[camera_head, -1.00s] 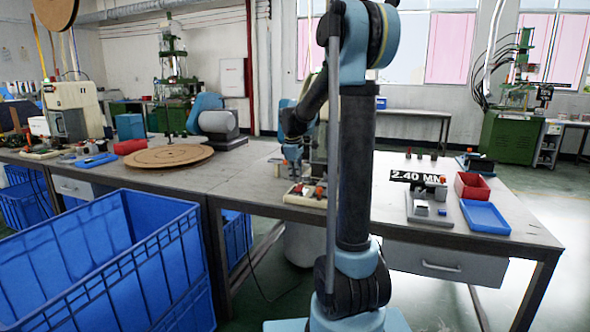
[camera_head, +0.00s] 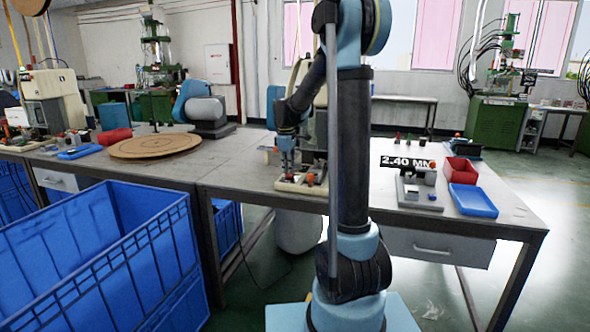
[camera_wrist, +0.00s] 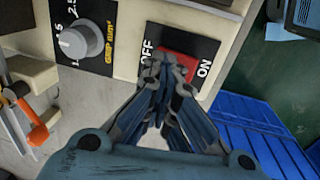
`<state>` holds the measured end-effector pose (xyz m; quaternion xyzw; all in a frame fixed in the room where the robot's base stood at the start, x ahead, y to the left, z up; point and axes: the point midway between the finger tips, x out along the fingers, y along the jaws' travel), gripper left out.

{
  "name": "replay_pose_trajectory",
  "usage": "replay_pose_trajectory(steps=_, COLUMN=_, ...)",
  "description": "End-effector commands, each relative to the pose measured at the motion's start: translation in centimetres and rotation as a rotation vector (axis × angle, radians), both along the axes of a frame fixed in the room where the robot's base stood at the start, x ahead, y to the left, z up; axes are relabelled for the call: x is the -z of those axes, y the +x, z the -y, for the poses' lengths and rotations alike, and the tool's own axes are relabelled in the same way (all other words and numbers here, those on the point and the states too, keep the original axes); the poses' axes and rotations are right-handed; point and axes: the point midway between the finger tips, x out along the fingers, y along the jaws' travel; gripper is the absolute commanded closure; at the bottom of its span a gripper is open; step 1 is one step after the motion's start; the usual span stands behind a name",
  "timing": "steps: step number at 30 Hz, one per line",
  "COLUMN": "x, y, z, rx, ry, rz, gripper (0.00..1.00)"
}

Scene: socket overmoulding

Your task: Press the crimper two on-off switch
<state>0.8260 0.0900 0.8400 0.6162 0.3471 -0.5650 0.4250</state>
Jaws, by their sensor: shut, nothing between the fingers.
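The red on-off switch (camera_wrist: 179,66) sits on a black plate marked OFF and ON on a cream machine face in the wrist view. My gripper (camera_wrist: 160,64) is shut and empty, its fingertips over the OFF side of the switch and covering part of it. Whether they touch it cannot be told. In the head view my gripper (camera_head: 287,168) points down at the cream crimper (camera_head: 304,82), which is largely hidden behind my arm. The switch cannot be made out there.
Orange-handled parts (camera_wrist: 38,134) lie at the wrist view's left. On the table (camera_head: 235,170) are a round brown board (camera_head: 155,146), red bin (camera_head: 461,171) and blue tray (camera_head: 473,201). A blue crate (camera_head: 95,245) stands in front.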

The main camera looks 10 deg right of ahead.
Motion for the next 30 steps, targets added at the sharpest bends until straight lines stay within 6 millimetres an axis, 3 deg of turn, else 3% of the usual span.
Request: replay_pose_trajectory(steps=30, x=-0.2, y=-1.6, z=-0.7, rx=-0.001, ry=-0.001, rz=0.001, gripper=1.0)
